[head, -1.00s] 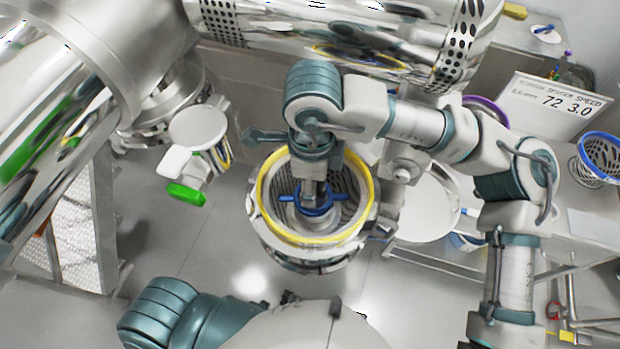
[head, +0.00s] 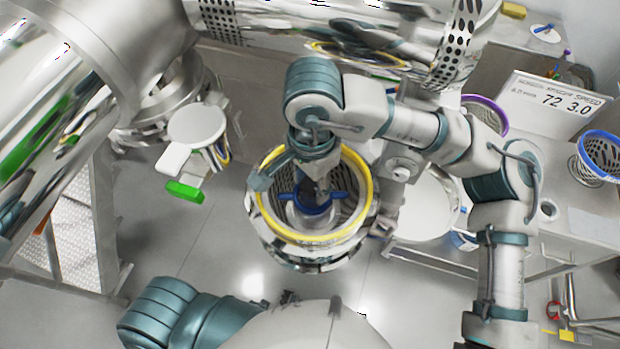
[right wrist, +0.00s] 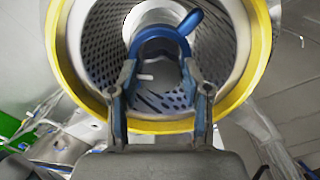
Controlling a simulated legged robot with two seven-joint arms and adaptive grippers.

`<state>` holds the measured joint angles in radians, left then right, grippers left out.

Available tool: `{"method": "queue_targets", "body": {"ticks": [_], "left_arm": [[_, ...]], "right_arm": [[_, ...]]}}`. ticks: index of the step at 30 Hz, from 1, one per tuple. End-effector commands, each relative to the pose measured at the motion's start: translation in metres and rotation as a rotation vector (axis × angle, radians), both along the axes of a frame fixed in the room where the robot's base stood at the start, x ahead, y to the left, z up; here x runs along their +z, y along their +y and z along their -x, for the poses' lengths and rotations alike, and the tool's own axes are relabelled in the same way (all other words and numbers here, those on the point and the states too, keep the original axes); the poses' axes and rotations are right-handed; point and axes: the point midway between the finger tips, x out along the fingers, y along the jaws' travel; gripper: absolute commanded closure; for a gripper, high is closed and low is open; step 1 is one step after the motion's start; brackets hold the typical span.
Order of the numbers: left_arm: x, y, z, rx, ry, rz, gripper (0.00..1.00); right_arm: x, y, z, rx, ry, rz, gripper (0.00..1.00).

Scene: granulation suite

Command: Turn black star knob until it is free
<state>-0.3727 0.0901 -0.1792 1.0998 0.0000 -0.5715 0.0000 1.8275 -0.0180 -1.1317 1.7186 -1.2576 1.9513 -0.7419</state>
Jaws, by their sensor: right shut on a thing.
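My right gripper (head: 318,190) reaches down into an open metal bowl with a yellow rim (head: 364,172). The left gripper is out of view.
The perforated bowl wall (right wrist: 215,45) closely surrounds my gripper. A white round plate (head: 425,205) is right of the bowl. A large metal cylinder (head: 330,40) is behind. Clear floor (head: 200,240) lies left of the bowl.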

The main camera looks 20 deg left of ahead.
Motion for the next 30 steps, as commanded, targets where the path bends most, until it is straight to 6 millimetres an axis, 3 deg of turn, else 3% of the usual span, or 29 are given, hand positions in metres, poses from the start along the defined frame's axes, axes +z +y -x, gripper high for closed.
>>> {"method": "queue_targets", "body": {"ticks": [12,26,27,30], "left_arm": [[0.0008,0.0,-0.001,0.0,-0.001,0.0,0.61],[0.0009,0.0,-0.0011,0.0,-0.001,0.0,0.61],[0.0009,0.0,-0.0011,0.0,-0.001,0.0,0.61],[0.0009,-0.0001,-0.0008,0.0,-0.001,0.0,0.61]], "right_arm": [[0.0022,0.0001,-0.003,0.146,-0.006,-0.003,0.87],[0.0018,0.0008,-0.0027,0.16,-0.006,-0.003,0.87],[0.0018,0.0008,-0.0027,0.16,-0.006,-0.003,0.5],[0.0014,0.0008,-0.0023,0.161,-0.004,-0.002,0.27]]}}
